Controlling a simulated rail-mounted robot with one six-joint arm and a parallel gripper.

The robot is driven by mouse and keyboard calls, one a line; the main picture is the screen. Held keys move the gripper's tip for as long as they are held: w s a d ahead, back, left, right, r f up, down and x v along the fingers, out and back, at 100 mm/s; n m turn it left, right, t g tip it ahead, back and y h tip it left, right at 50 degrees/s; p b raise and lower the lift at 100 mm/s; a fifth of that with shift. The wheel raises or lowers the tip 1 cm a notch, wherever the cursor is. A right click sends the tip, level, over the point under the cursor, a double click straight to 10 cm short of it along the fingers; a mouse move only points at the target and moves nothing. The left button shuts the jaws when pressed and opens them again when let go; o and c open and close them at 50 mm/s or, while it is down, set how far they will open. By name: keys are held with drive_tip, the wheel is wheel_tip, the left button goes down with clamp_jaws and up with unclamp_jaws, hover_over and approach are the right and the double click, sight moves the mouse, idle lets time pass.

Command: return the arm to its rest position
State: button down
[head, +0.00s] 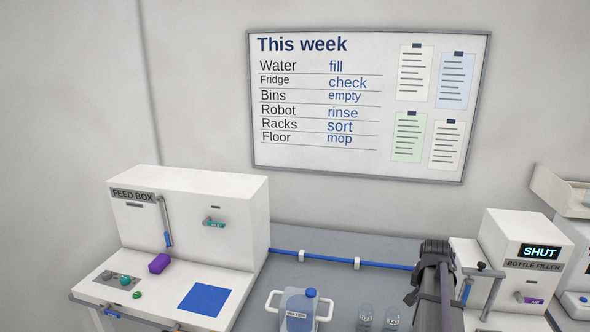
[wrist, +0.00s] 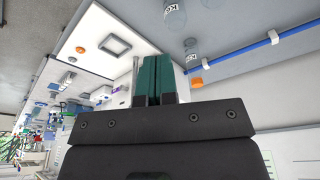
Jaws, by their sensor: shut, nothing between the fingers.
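My gripper (wrist: 154,62) shows in the wrist view with its two teal fingers side by side, shut and with nothing held between them. In the head view my dark grey arm stands at the lower right, in front of the bottle filler (head: 505,240). The fingertips cannot be made out in the head view. The wrist picture is turned over, so the bench surface lies at its top.
A water jug (head: 297,315) with a blue cap stands at the front, near two small bottles (head: 365,318). The feed box (head: 190,220) is at left. A blue pipe (head: 325,258) runs along the back. The filler's display (head: 541,252) reads SHUT. A whiteboard (head: 330,150) hangs behind.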

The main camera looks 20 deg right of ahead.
drive_tip(key=s+a+f+n+b, duration=0.1)
drive_tip(key=a+f+n+b, duration=0.3)
drive_tip(key=a, duration=1)
drive_tip(key=s+a+f+n+y+b, duration=0.1)
drive_tip(key=a+f+n+b, duration=0.3)
drive_tip(key=a, duration=0.9)
drive_tip(key=s+a+f+n+g+y+b, duration=0.1)
drive_tip(key=a+f+n+b, duration=0.3)
drive_tip(key=a+f+b, duration=0.3)
drive_tip(key=a+f, duration=0.3)
drive_tip(key=a, duration=0.4)
drive_tip(key=shift+a+f+b, duration=0.3)
drive_tip(key=shift+f, duration=0.05)
